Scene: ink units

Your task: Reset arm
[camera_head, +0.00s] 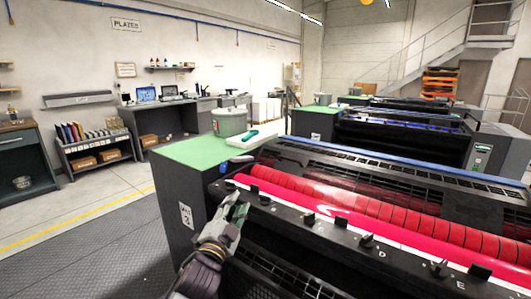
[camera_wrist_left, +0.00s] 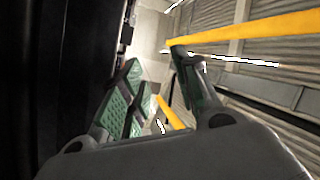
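My left arm comes in from the bottom of the head view. Its gripper (camera_head: 237,207) points up and away, close to the front bar of the near printing machine (camera_head: 400,215) with its red rollers. In the left wrist view, the two fingers of the left gripper (camera_wrist_left: 158,85) stand apart with green pads showing and nothing between them. I cannot tell in the head view whether the fingertips touch the bar. My right gripper is in neither view.
The front bar carries several black knobs (camera_head: 367,241). A green-topped cabinet (camera_head: 185,152) left of the gripper holds a grey tub (camera_head: 229,123) and a white tray (camera_head: 247,141) with a green item. Similar machines (camera_head: 400,132) stand behind. Open floor (camera_head: 95,235) lies at the left.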

